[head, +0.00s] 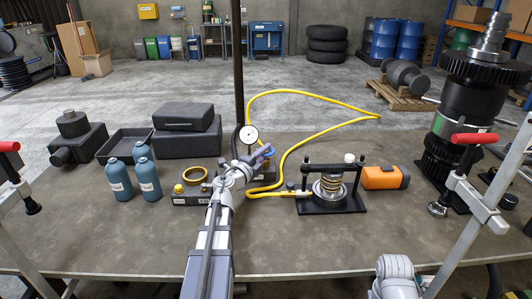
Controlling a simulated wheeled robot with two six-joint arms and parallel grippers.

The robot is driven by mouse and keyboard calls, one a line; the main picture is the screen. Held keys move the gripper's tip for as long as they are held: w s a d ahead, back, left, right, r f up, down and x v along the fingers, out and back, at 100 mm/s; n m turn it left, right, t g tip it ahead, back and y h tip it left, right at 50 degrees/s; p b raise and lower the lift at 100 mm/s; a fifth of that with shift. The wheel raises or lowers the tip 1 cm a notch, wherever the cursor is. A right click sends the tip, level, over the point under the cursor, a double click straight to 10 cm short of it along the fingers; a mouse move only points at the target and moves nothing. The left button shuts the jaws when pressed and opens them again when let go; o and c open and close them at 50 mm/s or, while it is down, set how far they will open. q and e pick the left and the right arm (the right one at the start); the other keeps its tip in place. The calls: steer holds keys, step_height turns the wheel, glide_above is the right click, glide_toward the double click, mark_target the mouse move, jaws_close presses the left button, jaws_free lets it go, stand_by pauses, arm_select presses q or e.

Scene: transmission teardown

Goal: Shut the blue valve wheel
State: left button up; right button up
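The blue valve wheel (268,150) shows as a small blue piece just beyond my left gripper, near the dial gauge. Most of it is hidden by the gripper. My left gripper (254,161) is at the wheel, its fingers overlapping it in the picture. I cannot tell whether they touch or grip it. A round white dial gauge (248,135) stands just behind and left of the wheel. A grey link of my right arm (394,278) shows at the bottom; its gripper is not visible.
A yellow hose (289,151) loops behind the wheel. A black press frame (330,190) with a spring stack and an orange case (385,177) stand to the right. Blue bottles (119,180) and a black case (183,117) are left. The table front (300,250) is clear.

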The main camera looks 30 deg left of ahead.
arm_select(q)
steer(key=s, duration=0.7)
steer(key=shift+a, duration=0.1)
